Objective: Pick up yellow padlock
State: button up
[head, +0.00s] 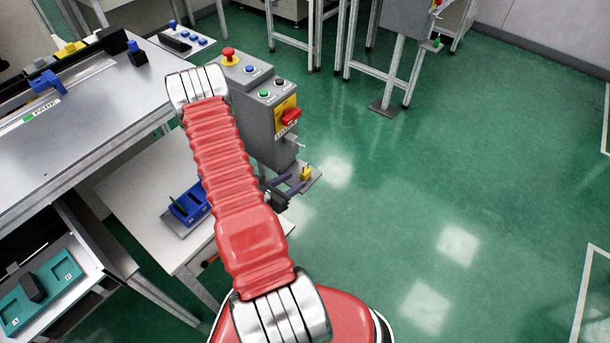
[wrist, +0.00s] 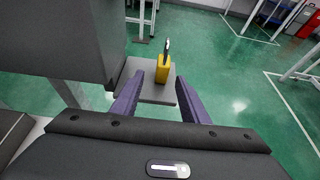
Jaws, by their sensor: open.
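The yellow padlock (wrist: 162,70) stands upright on a small grey shelf (wrist: 134,67) in the wrist view, its shackle pointing up. In the head view the padlock (head: 306,173) is small, on the shelf (head: 314,183) at the foot of the grey control box. My gripper (wrist: 148,92) is open, with its purple fingers apart. The padlock shows beyond the fingertips, in the gap and nearer the right finger. Nothing is between the fingers. In the head view my gripper (head: 292,186) is just left of the padlock, partly hidden by my red arm.
The grey control box (head: 268,140) with buttons and a red-yellow switch (head: 288,115) rises beside the shelf; its dark side (wrist: 65,40) is close at left in the wrist view. A white table (head: 140,185) carries a blue holder (head: 190,205). Green floor is open at right.

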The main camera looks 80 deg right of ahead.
aim_at(302, 177)
jog(key=shift+d+f, duration=0.1)
jog(key=shift+d, duration=0.1)
jog(key=shift+s+x, duration=0.1)
jog(key=shift+x, duration=1.15)
jog(key=shift+s+x, duration=0.15)
jog(key=shift+x, duration=1.1)
jog(key=shift+a, duration=0.1)
jog(key=shift+c, duration=0.5)
grip_shut()
